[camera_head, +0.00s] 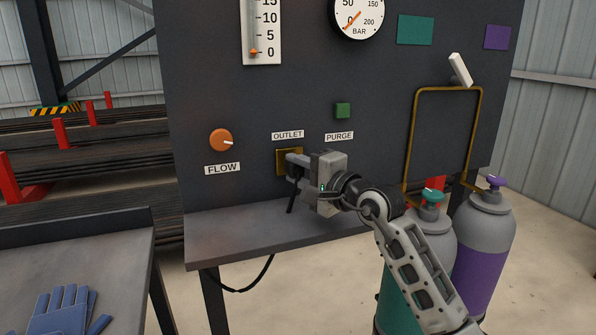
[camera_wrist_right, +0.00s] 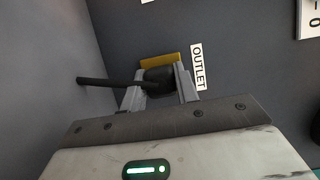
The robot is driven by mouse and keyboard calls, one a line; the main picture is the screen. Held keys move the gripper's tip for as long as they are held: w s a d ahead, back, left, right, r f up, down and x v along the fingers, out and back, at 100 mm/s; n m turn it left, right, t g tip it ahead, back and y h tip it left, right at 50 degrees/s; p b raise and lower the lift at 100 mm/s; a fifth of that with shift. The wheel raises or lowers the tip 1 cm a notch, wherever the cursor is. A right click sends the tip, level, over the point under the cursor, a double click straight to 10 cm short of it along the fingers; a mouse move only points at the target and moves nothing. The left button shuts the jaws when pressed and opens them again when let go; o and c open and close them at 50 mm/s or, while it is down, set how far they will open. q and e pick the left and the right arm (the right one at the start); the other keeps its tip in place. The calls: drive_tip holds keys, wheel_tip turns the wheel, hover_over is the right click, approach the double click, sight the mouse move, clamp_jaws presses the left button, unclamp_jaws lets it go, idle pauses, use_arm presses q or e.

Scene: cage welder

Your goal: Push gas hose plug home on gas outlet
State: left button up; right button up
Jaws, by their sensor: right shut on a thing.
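The gas outlet (camera_head: 283,161) is a brass-coloured square plate on the dark panel, under the OUTLET label. It also shows in the right wrist view (camera_wrist_right: 160,60). My right gripper (camera_head: 291,168) is at the outlet, shut on the black gas hose plug (camera_wrist_right: 158,80). The plug sits between the fingers, right in front of the brass plate; I cannot tell how deep it is seated. The black hose (camera_wrist_right: 103,83) leaves the plug sideways in the wrist view and hangs down below the gripper in the head view. My left gripper is not in view.
The panel carries an orange flow knob (camera_head: 221,139), a green purge button (camera_head: 343,110) and a gauge (camera_head: 358,15). A shelf (camera_head: 225,240) juts out below the outlet. Teal and purple gas cylinders (camera_head: 484,245) stand at the right. Blue gloves (camera_head: 62,312) lie on the left bench.

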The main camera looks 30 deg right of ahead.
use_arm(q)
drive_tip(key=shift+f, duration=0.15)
use_arm(e)
drive_tip(key=shift+w+d, duration=0.15)
drive_tip(key=shift+w, duration=0.4)
drive_tip(key=o, duration=1.1)
drive_tip(key=shift+c, duration=0.2)
use_arm(q)
drive_tip(key=b, duration=0.4)
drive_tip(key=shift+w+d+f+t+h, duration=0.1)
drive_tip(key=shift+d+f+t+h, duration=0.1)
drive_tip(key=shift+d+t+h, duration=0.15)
use_arm(e)
drive_tip(key=s+d, duration=0.2)
drive_tip(key=s, duration=1.4)
drive_tip(key=shift+d, duration=0.25)
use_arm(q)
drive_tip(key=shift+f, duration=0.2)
